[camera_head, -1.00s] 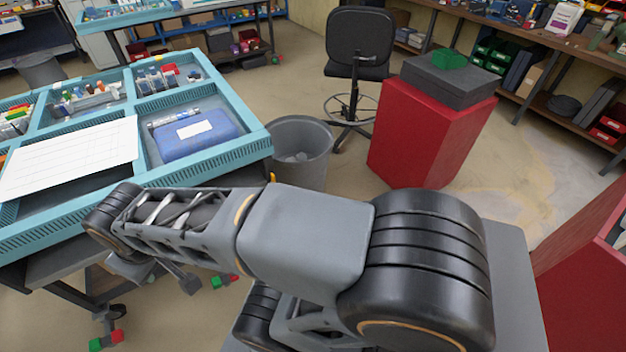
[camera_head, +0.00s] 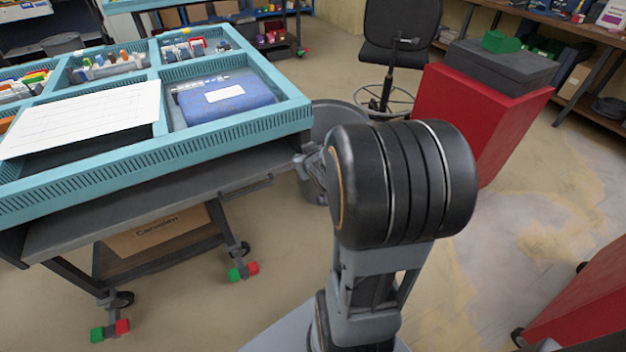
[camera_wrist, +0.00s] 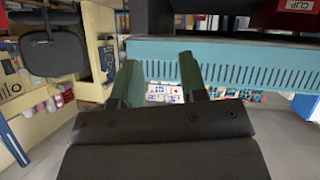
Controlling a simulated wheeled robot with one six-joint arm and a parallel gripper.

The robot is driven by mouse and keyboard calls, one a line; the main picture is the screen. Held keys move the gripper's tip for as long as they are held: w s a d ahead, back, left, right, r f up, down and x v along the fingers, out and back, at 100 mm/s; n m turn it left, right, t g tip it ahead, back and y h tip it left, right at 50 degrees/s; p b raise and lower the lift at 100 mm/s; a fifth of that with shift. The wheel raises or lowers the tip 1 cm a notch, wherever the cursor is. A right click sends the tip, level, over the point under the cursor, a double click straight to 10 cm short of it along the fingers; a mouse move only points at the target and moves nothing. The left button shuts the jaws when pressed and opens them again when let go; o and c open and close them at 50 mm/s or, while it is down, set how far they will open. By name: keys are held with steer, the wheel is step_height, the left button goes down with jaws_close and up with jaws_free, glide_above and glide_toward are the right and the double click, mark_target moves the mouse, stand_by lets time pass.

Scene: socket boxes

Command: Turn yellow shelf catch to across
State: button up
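The yellow shelf catch cannot be made out in either current view. The teal-topped trolley (camera_head: 130,168) stands at the left in the head view, with a grey shelf edge (camera_head: 150,205) under its tray. In the wrist view its slotted teal side (camera_wrist: 260,65) runs across the upper part. My gripper (camera_wrist: 159,62) shows in the wrist view with two green fingers apart and nothing seen between them. The fingertips overlap the teal side in the picture; I cannot tell how near they are.
A grey bin (camera_head: 335,118) stands right behind the trolley's corner, partly hidden by my arm. A red cabinet (camera_head: 470,115) with a grey case (camera_head: 500,67) on top and a black chair (camera_head: 395,35) stand beyond. A cardboard box (camera_head: 155,232) lies on the trolley's lower shelf.

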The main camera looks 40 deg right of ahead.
steer(key=s+d+f+t+y+b, duration=0.1)
steer(key=d+f+t+b, duration=0.2)
steer(key=f+b, duration=0.3)
steer(key=s+d+f+t+y+b, duration=0.1)
steer(key=d+f+t+b, duration=0.25)
steer(key=f, duration=0.45)
steer(key=w+d+b, duration=0.2)
steer(key=w, duration=1.1)
steer(key=shift+d+h, duration=0.15)
steer(key=shift+h, duration=0.15)
steer(key=shift+f, duration=0.1)
jaws_close()
